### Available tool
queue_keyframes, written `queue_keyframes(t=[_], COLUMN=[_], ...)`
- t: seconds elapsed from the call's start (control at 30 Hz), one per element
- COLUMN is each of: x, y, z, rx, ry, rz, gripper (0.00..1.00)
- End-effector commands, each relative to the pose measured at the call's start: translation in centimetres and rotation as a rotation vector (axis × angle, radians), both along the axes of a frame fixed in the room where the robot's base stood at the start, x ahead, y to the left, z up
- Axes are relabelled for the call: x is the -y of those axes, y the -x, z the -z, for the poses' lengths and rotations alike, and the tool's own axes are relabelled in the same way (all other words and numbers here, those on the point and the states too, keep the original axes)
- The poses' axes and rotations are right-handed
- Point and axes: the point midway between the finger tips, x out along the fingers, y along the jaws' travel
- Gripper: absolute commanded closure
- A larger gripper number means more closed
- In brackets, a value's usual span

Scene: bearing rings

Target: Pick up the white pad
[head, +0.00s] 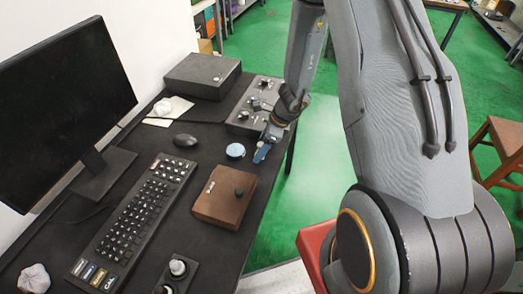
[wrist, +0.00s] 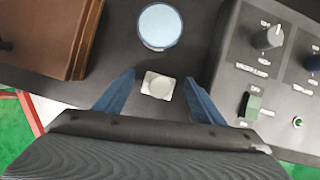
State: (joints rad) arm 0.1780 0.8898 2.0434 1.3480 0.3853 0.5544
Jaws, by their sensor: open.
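A small white pad (wrist: 158,86) with a round middle lies on the dark desk in the wrist view. My gripper (wrist: 160,77) is open, with one blue finger to the left of the pad and the other to its right. A gap shows between the pad and each finger, and nothing is held. In the head view my gripper (head: 262,152) is low over the desk's right edge, and I cannot make out the pad there.
A light blue disc (wrist: 160,26) lies just beyond the pad, also seen in the head view (head: 235,151). A brown box (head: 224,197) and a grey control panel (head: 252,106) with knobs flank the spot. A keyboard (head: 134,220), mouse (head: 185,140) and monitor (head: 62,110) stand farther left.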

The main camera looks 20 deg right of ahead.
Motion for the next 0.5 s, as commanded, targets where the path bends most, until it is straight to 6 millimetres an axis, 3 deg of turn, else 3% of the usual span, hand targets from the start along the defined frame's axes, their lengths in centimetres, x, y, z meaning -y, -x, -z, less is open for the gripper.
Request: queue_keyframes(t=[0.13,0.4,0.5], x=[0.00,0.03,0.03], y=[0.00,0.01,0.01], z=[-0.01,-0.02,-0.03], rx=[0.000,0.000,0.000], ry=[0.000,0.000,0.000], rz=[0.000,0.001,0.001], gripper=[0.37,0.82,0.82])
